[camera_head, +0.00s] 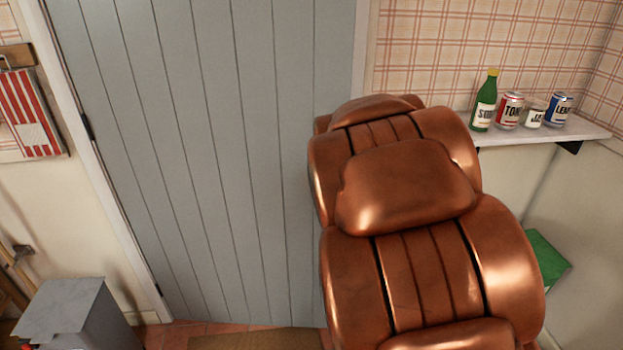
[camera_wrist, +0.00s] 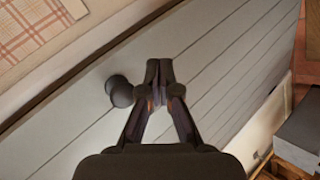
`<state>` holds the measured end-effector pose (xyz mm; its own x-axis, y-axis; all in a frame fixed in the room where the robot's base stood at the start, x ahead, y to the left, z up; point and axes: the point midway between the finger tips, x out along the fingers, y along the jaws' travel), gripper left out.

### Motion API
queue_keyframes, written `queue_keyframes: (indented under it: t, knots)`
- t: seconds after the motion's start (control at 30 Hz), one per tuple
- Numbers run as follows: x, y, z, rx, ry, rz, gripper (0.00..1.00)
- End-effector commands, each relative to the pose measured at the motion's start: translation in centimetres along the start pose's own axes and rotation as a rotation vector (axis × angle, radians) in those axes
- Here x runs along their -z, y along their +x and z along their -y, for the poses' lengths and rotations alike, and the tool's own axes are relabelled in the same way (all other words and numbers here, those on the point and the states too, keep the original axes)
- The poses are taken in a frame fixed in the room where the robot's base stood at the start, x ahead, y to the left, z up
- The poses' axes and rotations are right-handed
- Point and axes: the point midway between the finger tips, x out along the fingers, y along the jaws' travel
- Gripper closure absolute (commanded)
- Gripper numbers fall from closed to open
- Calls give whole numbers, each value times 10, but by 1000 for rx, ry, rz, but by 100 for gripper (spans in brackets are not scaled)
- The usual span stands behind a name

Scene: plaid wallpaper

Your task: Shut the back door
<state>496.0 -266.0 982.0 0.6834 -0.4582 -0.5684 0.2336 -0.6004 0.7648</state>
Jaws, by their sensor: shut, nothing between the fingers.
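The back door (camera_head: 215,150) is a grey-blue planked door and fills the left and middle of the head view. It looks in line with its frame; my arm hides much of its right edge there, so I cannot tell whether it is fully closed. The door also shows in the wrist view (camera_wrist: 225,75), with a dark round knob (camera_wrist: 119,91) near its edge. My gripper (camera_wrist: 159,68) is shut and empty, with its fingertips just right of the knob in the picture. I cannot tell whether they touch the door. In the head view my copper arm hides the gripper.
A shelf (camera_head: 545,134) at the right holds a green bottle (camera_head: 485,102) and several cans or jars. A grey bin (camera_head: 75,315) stands at the lower left. A red-striped cloth (camera_head: 30,112) hangs on the left wall. A brown mat (camera_head: 255,340) lies before the door.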

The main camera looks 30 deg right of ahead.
Motion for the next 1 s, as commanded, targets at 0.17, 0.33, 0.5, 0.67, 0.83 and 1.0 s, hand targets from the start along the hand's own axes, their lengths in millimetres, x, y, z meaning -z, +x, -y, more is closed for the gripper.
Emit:
queue_keyframes:
  t: [0.17, 0.33, 0.5, 0.67, 0.83, 1.0]
  knots:
    - [3, 42, -14, -98, -182, -143, 100]
    - [12, 68, -14, -174, -342, -304, 100]
    - [20, 84, 0, -245, -471, -482, 100]
    - [23, 87, 19, -313, -548, -652, 100]
    - [24, 80, 35, -378, -581, -790, 100]
    - [24, 73, 42, -414, -586, -862, 100]
